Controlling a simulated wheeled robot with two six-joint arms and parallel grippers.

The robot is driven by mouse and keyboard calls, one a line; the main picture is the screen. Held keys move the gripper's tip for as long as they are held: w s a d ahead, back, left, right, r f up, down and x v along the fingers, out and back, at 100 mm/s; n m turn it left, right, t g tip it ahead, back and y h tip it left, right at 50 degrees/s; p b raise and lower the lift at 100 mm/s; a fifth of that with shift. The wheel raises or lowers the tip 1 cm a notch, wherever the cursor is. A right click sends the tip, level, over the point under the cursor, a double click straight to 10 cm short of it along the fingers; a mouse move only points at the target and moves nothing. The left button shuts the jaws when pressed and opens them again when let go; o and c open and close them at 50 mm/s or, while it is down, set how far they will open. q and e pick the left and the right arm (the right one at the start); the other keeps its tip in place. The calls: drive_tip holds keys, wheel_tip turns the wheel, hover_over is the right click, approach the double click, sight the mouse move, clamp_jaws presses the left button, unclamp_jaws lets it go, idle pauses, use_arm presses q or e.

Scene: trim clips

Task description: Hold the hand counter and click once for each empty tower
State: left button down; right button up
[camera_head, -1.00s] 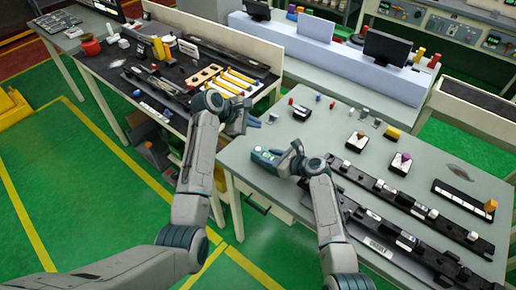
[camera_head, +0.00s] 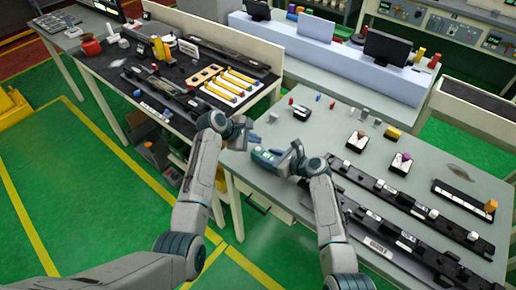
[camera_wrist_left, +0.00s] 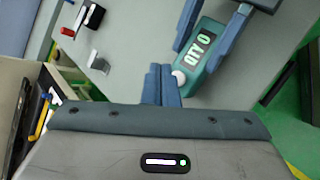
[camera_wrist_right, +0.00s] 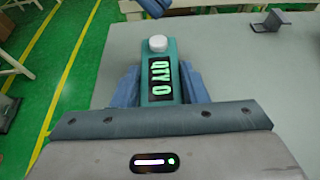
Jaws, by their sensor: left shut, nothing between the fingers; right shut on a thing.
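The hand counter (camera_wrist_right: 161,75) is a teal box with a white button on its end and a green display reading "QTY 0". My right gripper (camera_wrist_right: 160,92) is shut on it, a finger on each side, over the left end of the grey table. The counter also shows in the left wrist view (camera_wrist_left: 206,48) and the head view (camera_head: 264,156). My left gripper (camera_wrist_left: 163,84) is shut and empty, its fingertips close beside the white button (camera_wrist_left: 178,77). I cannot tell whether they touch it. I cannot make out which things are the towers.
The grey table (camera_head: 300,205) holds long black rails (camera_head: 425,215) with small parts on the right. Small blocks (camera_head: 405,157) on dark bases and several little pegs stand farther back. A dark workbench (camera_head: 140,50) with tools stands at the left. The table in front of the counter is clear.

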sight(255, 151)
use_arm(q)
drive_tip(key=shift+f, duration=0.65)
drive_tip(key=shift+f, duration=0.15)
idle(1.5)
drive_tip(key=shift+f, duration=0.2)
drive_tip(key=shift+f, duration=0.5)
idle(0.8)
drive_tip(key=shift+r, duration=0.9)
drive_tip(key=shift+r, duration=0.1)
wheel_tip(255, 151, up, 5)
drive_tip(key=shift+f, duration=0.1)
